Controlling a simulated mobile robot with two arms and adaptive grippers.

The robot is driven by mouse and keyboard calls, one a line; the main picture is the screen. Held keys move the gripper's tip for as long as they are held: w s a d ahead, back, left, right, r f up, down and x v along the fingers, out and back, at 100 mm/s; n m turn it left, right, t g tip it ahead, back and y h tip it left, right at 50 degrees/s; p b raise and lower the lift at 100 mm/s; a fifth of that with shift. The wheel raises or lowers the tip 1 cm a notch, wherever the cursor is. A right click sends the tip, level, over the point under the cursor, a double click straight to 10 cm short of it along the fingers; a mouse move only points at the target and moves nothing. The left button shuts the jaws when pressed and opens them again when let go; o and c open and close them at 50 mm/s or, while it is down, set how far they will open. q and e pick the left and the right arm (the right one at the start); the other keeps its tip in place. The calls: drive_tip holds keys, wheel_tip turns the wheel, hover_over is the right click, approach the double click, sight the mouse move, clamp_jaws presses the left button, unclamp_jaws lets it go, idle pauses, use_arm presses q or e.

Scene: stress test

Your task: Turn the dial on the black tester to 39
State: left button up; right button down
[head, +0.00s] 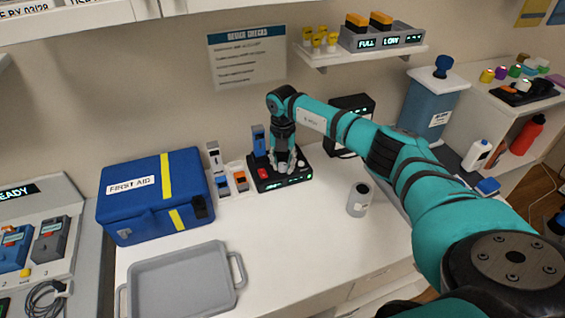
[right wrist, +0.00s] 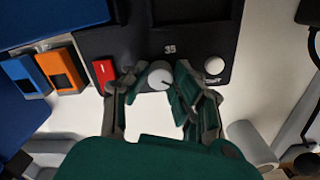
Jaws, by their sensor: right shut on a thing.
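The black tester (head: 267,186) stands on the white counter against the wall, with a lit green display on its front. My right gripper (head: 288,166) reaches down over it. In the right wrist view, the two fingers of my right gripper (right wrist: 158,82) close around the round grey dial (right wrist: 159,74), one on each side. A small white number above the dial looks like 35. A red switch (right wrist: 103,72) is left of the dial and a round white button (right wrist: 214,66) is to its right. My left gripper is not in view.
A blue first aid case (head: 140,205) and small orange and blue items (head: 239,181) stand left of the tester. A black box (head: 350,108) stands behind my right arm.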

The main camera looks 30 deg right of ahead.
sight(283, 164)
drive_tip(key=shift+d+r, duration=0.1)
drive_tip(key=c, duration=1.1)
unclamp_jaws()
drive_tip(key=shift+o, duration=0.2)
wheel_tip(283, 164, up, 12)
